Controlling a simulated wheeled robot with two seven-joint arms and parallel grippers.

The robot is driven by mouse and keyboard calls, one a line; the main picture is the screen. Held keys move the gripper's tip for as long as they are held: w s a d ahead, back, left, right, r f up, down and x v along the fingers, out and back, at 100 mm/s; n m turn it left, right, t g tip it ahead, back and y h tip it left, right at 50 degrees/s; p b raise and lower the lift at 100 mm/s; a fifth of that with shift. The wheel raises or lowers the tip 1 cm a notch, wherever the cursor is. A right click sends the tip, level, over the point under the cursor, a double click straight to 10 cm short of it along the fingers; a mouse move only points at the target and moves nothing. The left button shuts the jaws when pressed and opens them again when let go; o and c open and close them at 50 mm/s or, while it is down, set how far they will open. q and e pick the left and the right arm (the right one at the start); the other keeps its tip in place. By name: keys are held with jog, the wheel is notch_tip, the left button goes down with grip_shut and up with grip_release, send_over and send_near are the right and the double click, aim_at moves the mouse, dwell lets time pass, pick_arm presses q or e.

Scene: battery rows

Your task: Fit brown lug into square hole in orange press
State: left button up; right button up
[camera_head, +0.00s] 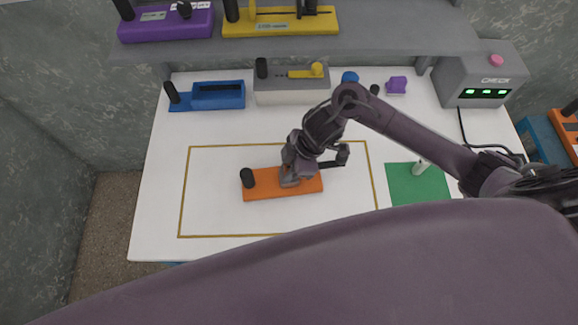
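The orange press (262,188) lies on the white table inside a yellow outline, with a black knob (248,178) at its left end and a dark bar (331,164) at its right. My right gripper (289,181) reaches in from the right and points down onto the middle of the press. Its fingers are too small and hidden to show whether they are open or shut. I cannot make out the square hole or the brown lug; the gripper covers that part of the press. My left gripper is out of view.
A green mat (405,188) with a small pale upright piece (421,167) is at the right. A blue device (218,96), a grey-and-yellow device (280,94) and a purple piece (396,85) stand at the back. A grey CHECK box (482,78) is back right. A shelf (400,40) overhangs the back.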

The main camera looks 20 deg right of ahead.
jog(key=o, duration=0.3)
jog(key=shift+o, duration=0.2)
jog(key=shift+r, duration=0.1)
jog(key=v, duration=1.2)
